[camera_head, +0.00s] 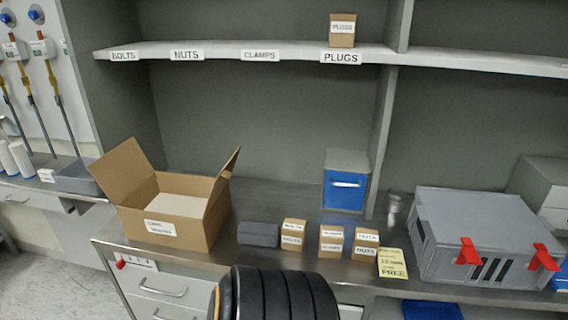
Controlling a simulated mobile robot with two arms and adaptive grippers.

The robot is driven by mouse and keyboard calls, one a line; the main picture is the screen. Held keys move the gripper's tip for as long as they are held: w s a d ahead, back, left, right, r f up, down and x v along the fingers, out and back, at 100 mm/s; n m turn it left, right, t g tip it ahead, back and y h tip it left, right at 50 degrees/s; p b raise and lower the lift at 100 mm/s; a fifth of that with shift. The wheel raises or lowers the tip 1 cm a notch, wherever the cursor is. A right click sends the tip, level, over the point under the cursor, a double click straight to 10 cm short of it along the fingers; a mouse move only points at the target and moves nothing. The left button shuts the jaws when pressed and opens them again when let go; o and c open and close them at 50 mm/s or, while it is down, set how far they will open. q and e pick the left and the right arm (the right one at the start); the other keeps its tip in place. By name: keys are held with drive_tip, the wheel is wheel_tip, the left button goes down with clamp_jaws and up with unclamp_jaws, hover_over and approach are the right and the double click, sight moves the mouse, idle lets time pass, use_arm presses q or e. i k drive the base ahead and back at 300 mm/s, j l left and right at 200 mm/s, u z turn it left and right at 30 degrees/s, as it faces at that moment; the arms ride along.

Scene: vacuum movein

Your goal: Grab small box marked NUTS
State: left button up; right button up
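The small brown cardboard box marked NUTS (365,244) sits on the metal counter, right of the middle. White NUTS labels show on its upper and lower parts. It is the rightmost in a row of small boxes, with the box marked CLAMPS (331,241) to its left and the box marked BOLTS (293,234) further left. A yellow card (392,263) marked FREE is close to its right side. Neither of my grippers is in view.
An open carton (190,232) and a dark grey block (258,234) stand to the left. A blue-fronted bin (346,190) is behind. A large grey case (478,237) with red latches is on the right. The shelf (220,48) above holds a PLUGS box (342,34).

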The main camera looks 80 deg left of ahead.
sight(366, 243)
drive_tip(key=u, duration=2.25)
